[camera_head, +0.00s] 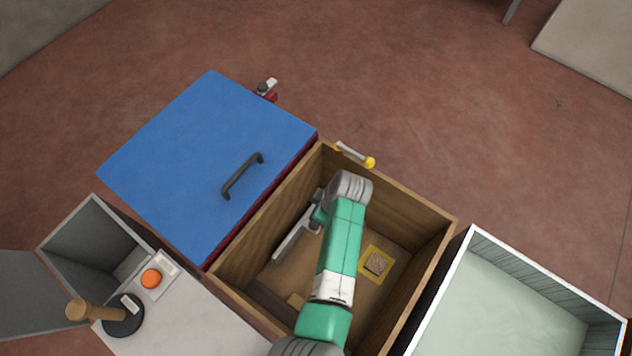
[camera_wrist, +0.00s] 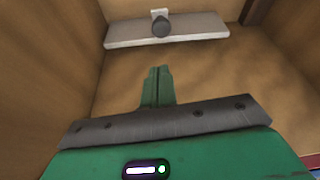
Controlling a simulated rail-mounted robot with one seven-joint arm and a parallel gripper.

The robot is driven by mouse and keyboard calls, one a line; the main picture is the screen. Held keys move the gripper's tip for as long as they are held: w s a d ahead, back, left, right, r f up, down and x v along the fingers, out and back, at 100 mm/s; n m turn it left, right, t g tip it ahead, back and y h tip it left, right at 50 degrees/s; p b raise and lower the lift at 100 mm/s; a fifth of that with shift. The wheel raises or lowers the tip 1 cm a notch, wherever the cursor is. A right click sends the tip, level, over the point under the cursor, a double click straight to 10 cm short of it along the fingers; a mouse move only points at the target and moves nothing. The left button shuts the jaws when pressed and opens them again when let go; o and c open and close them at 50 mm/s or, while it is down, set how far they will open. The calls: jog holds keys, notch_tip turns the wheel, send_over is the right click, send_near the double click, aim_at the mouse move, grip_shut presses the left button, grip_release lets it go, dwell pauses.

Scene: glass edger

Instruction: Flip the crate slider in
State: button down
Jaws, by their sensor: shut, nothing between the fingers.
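The wooden crate (camera_head: 413,206) is open at the top, between the blue-lidded box and the white bin. The wrist view shows a brown floor and walls (camera_wrist: 46,60). A pale bar (camera_wrist: 205,28) with a dark round knob (camera_wrist: 163,27) lies across the far end in that view; it may be the slider, but I cannot be sure. My gripper (camera_wrist: 158,72) is shut and empty, its fingertips short of the bar in the picture, apart from it. In the head view my arm reaches down into the crate and the fingertips cannot be made out.
The blue lid (camera_head: 190,150) with a dark handle (camera_head: 240,177) is left of the crate. A lever with a yellow end (camera_head: 368,162) sticks out at its back rim. A yellow-edged patch (camera_head: 377,263) is on its floor. The white bin (camera_head: 500,300) stands right, an orange button (camera_head: 151,278) lower left.

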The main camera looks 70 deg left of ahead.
jog(key=shift+s+d+f, duration=0.2)
jog(key=shift+s+f, duration=0.1)
jog(key=b, duration=0.4)
send_over(302, 221)
jog(key=w+d, duration=0.1)
jog(key=d, duration=0.1)
jog(key=f, duration=0.9)
jog(key=shift+w+a+f, duration=0.15)
jog(key=shift+a+f, duration=0.05)
jog(key=shift+a, duration=0.05)
